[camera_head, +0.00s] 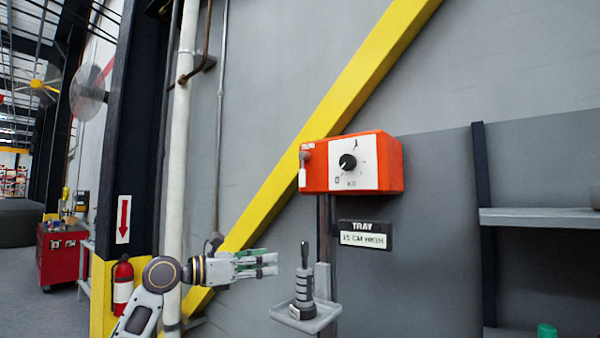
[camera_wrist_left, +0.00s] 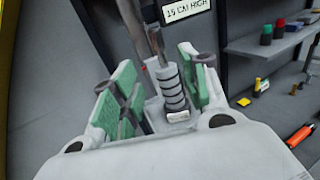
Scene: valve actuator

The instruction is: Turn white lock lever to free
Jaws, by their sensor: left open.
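The orange actuator box (camera_head: 318,178) is mounted on the grey wall. A white lock lever (camera_head: 302,174) hangs down on the left of its front, below a greyish round pivot. A black knob (camera_head: 348,161) sits on the box's white dial plate. My left gripper (camera_head: 277,264) is below and left of the box, pointing right, apart from the lever. In the left wrist view my left gripper (camera_wrist_left: 157,62) is open, and its green-padded fingers hold nothing. The box and lever are not in that view. My right gripper is not in view.
A small grey tray (camera_head: 324,320) holds an upright grey ringed cylinder with a handle (camera_head: 304,285), just right of my left gripper. It also shows between the fingers in the wrist view (camera_wrist_left: 171,88). A black tray sign (camera_head: 365,235) is below the box. A shelf (camera_head: 540,217) is at right.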

